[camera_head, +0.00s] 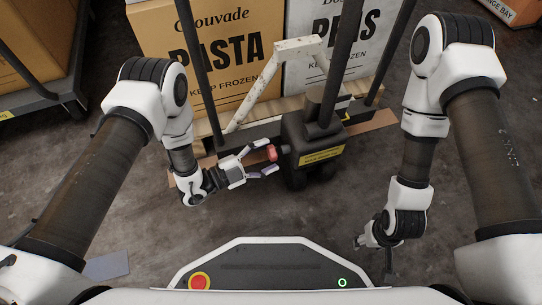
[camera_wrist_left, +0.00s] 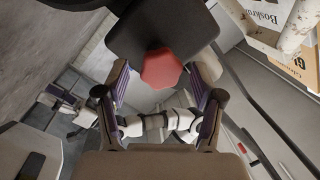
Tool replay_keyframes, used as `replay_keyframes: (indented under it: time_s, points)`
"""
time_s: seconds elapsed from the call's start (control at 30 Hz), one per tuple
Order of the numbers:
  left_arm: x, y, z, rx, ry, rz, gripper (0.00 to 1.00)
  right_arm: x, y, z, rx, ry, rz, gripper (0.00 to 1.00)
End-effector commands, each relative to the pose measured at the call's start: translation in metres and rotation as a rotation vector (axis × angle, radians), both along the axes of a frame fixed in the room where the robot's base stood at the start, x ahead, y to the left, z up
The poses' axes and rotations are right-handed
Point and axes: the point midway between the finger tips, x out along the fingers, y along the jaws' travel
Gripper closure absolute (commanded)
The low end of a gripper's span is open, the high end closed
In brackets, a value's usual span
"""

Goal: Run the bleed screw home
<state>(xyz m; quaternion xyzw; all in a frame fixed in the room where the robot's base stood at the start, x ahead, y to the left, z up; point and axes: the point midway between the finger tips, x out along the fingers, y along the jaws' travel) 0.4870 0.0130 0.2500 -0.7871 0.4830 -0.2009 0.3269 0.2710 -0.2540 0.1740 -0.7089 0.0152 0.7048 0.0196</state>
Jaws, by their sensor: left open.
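The bleed screw shows as a red knob (camera_head: 271,153) on the left side of a black block (camera_head: 312,150) with a yellow label. In the left wrist view the red, faceted knob (camera_wrist_left: 162,68) sticks out of the dark block (camera_wrist_left: 160,28). My left gripper (camera_head: 262,160) is open, with its fingers pointing right at the knob. In the left wrist view the fingers (camera_wrist_left: 162,95) stand apart to either side, and the knob lies between their tips with gaps visible. My right gripper (camera_head: 372,250) hangs low at the right, away from the block; its opening is unclear.
Behind the block, a pallet jack frame with dark uprights and a chipped white bar (camera_head: 256,87) stands before a PASTA carton (camera_head: 212,45) and a PEAS carton (camera_head: 345,40). Another carton stands on a cart (camera_head: 42,100) at the left. Bare floor lies between.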

Motion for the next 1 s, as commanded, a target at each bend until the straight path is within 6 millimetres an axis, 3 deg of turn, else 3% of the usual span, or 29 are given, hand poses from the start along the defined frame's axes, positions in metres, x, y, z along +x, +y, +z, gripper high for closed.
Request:
replay_keyframes:
  time_s: [0.13, 0.37, 0.4, 0.5, 0.57, 1.0]
  points:
    - [0.008, -0.016, -0.002, 0.0, -0.001, -0.001, 0.33, 0.001, 0.0, -0.01, 0.0, -0.002, -0.002, 0.48]
    - [0.009, -0.017, 0.001, 0.001, -0.001, 0.001, 0.33, 0.001, 0.0, -0.009, 0.0, -0.002, -0.002, 0.48]
    - [0.009, -0.017, 0.0, 0.002, 0.0, 0.0, 0.4, 0.001, 0.0, -0.009, 0.0, -0.002, -0.002, 0.48]
    - [0.009, -0.017, 0.0, 0.002, 0.0, 0.0, 0.75, 0.001, 0.0, -0.009, 0.0, -0.002, -0.002, 0.48]
    - [0.009, -0.017, 0.0, 0.002, 0.0, 0.0, 0.94, 0.001, 0.0, -0.009, 0.0, -0.002, -0.002, 0.48]
    - [0.009, -0.017, 0.002, 0.016, -0.044, 0.0, 0.94, 0.0, 0.0, -0.001, 0.0, -0.001, -0.001, 0.48]
